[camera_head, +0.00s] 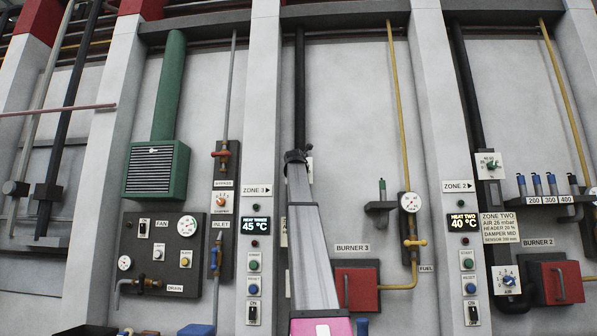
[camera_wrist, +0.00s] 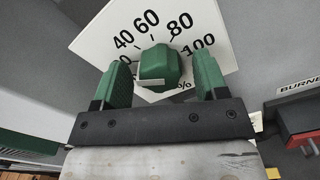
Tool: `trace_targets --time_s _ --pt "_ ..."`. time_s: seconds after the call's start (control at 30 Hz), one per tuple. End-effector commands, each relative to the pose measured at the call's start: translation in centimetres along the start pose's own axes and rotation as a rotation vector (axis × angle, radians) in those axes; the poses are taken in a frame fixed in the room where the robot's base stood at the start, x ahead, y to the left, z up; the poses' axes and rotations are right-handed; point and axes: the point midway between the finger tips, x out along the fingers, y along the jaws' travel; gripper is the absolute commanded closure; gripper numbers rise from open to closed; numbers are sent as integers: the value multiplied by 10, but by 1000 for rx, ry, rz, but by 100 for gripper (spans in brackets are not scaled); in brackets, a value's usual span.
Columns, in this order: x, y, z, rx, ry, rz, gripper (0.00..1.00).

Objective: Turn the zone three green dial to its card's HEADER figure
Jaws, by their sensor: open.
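In the wrist view, the green dial (camera_wrist: 160,66) sits on a white scale plate (camera_wrist: 195,25) marked 40, 60, 80, 100 and %; lower figures are partly covered. My gripper (camera_wrist: 161,80) is open, with one green finger on each side of the dial and visible gaps to it. A pale strip shows at the dial's lower edge; I cannot tell its setting. In the head view, my arm covers the dial, and only a sliver of its plate (camera_head: 310,170) shows. The zone three card is mostly hidden behind my arm; a pale edge (camera_head: 283,232) may be part of it.
The ZONE 3 sign (camera_head: 258,190) and a 45 °C display (camera_head: 256,226) are left of my arm. The burner 3 box (camera_head: 357,288) is lower right. The zone two card (camera_head: 499,228) and another green dial (camera_head: 490,163) are farther right.

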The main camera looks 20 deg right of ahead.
Motion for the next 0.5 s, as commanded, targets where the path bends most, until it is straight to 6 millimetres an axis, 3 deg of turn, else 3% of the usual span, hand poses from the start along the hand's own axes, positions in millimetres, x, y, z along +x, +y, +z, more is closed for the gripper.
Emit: trace_targets --time_s 0.23,0.27,0.4,0.5 --pt "1 0 0 0 0 0 33" --pt "1 0 0 0 0 0 40" --pt "1 0 0 0 0 0 83" --pt "1 0 0 1 0 0 83"
